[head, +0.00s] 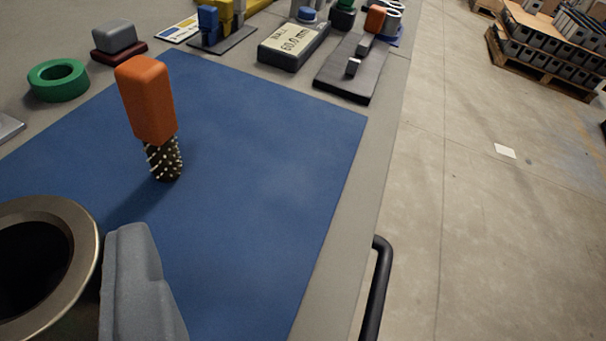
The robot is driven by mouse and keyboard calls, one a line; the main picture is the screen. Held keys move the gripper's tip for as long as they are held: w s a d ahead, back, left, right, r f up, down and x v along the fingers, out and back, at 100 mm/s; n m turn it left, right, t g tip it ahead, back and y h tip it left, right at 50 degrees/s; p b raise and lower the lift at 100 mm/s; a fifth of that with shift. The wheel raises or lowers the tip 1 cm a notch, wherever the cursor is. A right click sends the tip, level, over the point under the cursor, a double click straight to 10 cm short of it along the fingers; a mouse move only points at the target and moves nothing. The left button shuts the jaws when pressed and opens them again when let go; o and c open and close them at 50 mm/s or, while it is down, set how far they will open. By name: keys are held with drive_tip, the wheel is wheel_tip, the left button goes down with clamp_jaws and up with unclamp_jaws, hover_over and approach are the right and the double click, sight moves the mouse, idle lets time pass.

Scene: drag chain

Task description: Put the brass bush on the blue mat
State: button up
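The brass bush (84,250) is large at the lower left, a hollow brownish metal ring with a dark bore, cut off by the picture's edge. One grey finger of my gripper (145,285) shows against its right side; the other finger is out of view. My gripper appears shut on the bush, close to the camera. The blue mat (265,180) lies flat on the grey bench beyond and below them. The bush hides part of the mat's near left, and its height above the mat is hard to tell.
An orange-handled brush (147,100) with dark, pale-tipped bristles stands on the mat's left part. A green ring (58,80) lies beyond the mat's left edge. Blocks and a labelled gauge block (293,45) line the back. The mat's middle and right are clear. A black rail (377,290) edges the bench.

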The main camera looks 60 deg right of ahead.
drive_tip(key=d+f+b, duration=0.3)
drive_tip(key=d+b, duration=0.1)
drive_tip(key=d, duration=0.3)
drive_tip(key=shift+w+h, duration=0.25)
drive_tip(key=shift+h, duration=0.05)
drive_tip(key=shift+f+b, duration=2)
drive_tip(key=shift+f, duration=0.55)
drive_tip(key=shift+p, duration=0.45)
drive_tip(key=shift+f, duration=0.3)
idle(0.4)
drive_tip(key=o, duration=1.2)
